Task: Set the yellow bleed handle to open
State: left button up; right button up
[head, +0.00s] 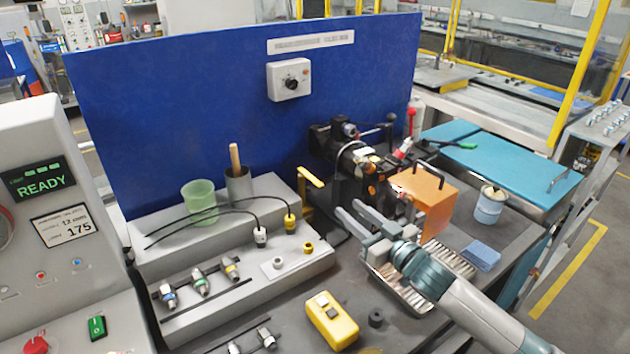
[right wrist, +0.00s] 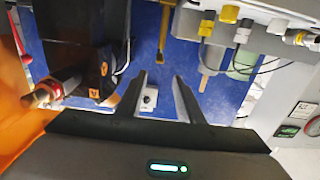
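The yellow bleed handle (head: 312,178) sticks out to the left of the black machine block (head: 350,180) in front of the blue panel. It appears as a yellow bar with a bent end. It also shows in the right wrist view as a yellow strip (right wrist: 165,35) near the top, beyond the fingertips. My right gripper (head: 349,208) reaches in from the lower right, in front of the block and to the right of the handle. Its two fingers (right wrist: 159,80) are apart with nothing between them, and they do not touch the handle. My left gripper is not in view.
An orange box (head: 428,200) stands right of the block, close to my right arm. A grey fitting rack (head: 250,265) with cables and connectors lies left. A yellow box (head: 332,322) sits in front.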

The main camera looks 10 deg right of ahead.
aim_at(315, 180)
jog(key=p+x, duration=0.4)
jog(key=x, duration=1.2)
jog(key=shift+w, duration=0.2)
grip_shut()
